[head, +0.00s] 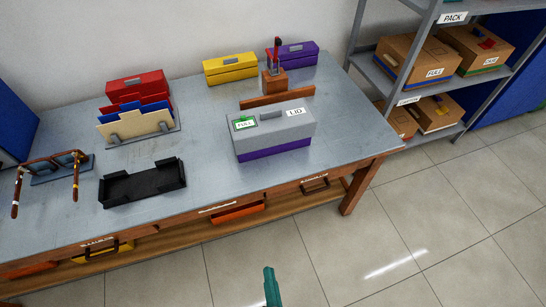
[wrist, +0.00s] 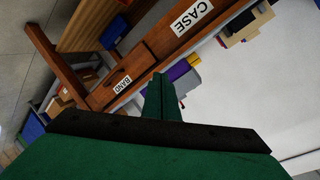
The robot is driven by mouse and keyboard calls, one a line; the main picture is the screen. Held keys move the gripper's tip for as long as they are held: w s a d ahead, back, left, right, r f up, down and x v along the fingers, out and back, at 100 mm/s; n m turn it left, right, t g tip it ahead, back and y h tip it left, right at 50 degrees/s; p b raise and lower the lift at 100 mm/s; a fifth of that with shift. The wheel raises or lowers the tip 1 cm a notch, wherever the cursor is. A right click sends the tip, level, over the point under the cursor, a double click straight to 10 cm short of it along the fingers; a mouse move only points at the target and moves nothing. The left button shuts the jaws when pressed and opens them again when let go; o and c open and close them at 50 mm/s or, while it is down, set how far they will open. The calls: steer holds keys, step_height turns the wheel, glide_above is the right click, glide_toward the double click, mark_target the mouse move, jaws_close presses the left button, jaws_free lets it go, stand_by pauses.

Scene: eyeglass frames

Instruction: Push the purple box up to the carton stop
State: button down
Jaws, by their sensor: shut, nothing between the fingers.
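The purple box (head: 275,152) stands on the front right of the grey table, with a grey lid (head: 262,123) on it. The lid bears a white LID label and a green-edged label. A low brown strip (head: 277,97), which looks like the carton stop, lies just behind the box; I cannot tell whether they touch. My gripper (head: 269,272) is shut and empty, in front of the table and apart from the box. In the wrist view my shut fingers (wrist: 158,78) point at the table edge, with a purple patch of the box (wrist: 178,70) beyond them.
A black tray (head: 143,185) lies left of the box, near glasses on a stand (head: 62,168). A red box (head: 137,88), a yellow box (head: 230,68) and another purple box (head: 300,55) stand at the back. A wooden block (head: 275,82) is behind the strip. Shelves (head: 415,85) stand right.

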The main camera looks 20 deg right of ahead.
steer(key=w+d+f+m, duration=0.3)
steer(key=w+m, duration=0.3)
steer(key=m+t+y, duration=0.3)
steer(key=m+t, duration=0.1)
steer(key=m, duration=1.5)
glide_toward(267, 149)
steer(key=w, duration=0.6)
steer(key=shift+w+a+r, duration=0.2)
steer(key=shift+a+r, duration=0.05)
